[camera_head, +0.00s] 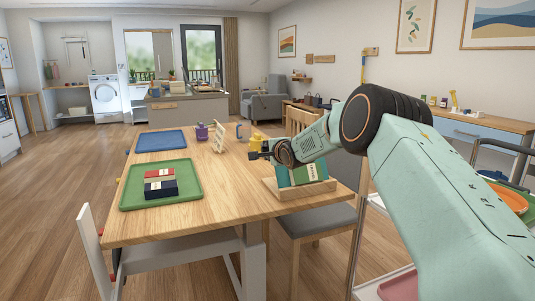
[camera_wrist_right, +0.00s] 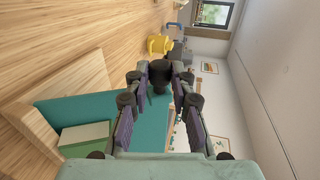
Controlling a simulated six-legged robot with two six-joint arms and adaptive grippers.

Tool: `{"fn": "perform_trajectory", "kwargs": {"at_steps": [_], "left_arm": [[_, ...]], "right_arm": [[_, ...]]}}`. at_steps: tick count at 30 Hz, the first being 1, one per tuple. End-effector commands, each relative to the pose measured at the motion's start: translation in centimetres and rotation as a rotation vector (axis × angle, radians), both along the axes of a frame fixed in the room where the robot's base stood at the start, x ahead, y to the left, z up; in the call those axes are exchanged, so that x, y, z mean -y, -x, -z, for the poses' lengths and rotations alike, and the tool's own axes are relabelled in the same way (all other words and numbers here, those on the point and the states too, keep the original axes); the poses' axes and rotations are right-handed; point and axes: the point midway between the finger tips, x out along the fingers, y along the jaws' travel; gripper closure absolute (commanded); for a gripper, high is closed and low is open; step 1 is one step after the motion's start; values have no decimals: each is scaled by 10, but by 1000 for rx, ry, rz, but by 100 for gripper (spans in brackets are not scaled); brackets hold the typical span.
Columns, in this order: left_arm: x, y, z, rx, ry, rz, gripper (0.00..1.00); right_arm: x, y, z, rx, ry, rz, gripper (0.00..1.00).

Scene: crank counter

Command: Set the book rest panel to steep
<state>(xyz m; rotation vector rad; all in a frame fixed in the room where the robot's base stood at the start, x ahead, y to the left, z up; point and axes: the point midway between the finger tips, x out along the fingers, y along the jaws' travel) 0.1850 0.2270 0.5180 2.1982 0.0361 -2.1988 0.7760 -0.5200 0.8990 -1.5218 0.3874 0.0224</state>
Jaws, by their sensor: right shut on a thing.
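The book rest has a wooden base (camera_head: 306,192) at the right end of the table. Its teal panel (camera_head: 283,176) leans up from the base, with a green book (camera_head: 310,172) against it. The panel also shows in the right wrist view (camera_wrist_right: 90,108), with the wooden base (camera_wrist_right: 62,95) and the book (camera_wrist_right: 84,138). My right gripper (camera_head: 258,155) is at the panel's upper edge. In the wrist view its fingers (camera_wrist_right: 160,80) are shut on a dark knob beside that edge. The arm hides part of the rest in the head view. My left gripper is not in view.
A green tray (camera_head: 186,203) with books and a blue tray (camera_head: 160,140) lie on the left of the table. A purple mug (camera_head: 202,132), a white rack (camera_head: 218,138) and a yellow pot (camera_head: 256,141) stand behind. The table's front middle is clear.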

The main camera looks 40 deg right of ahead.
Motion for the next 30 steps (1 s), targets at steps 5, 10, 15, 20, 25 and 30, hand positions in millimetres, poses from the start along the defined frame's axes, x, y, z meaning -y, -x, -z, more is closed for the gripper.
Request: {"fn": "perform_trajectory", "kwargs": {"at_steps": [5,10,15,20,25,30], "left_arm": [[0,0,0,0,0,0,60],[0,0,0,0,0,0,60],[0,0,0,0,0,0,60],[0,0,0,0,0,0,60],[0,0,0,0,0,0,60],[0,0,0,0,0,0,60]], "right_arm": [[-1,-1,-1,2,1,0,100],[-2,-1,-1,2,0,0,100],[-2,-1,0,2,0,0,73],[-2,0,0,2,0,0,59],[-1,1,0,1,0,1,54],[-1,1,0,1,0,1,54]]}}
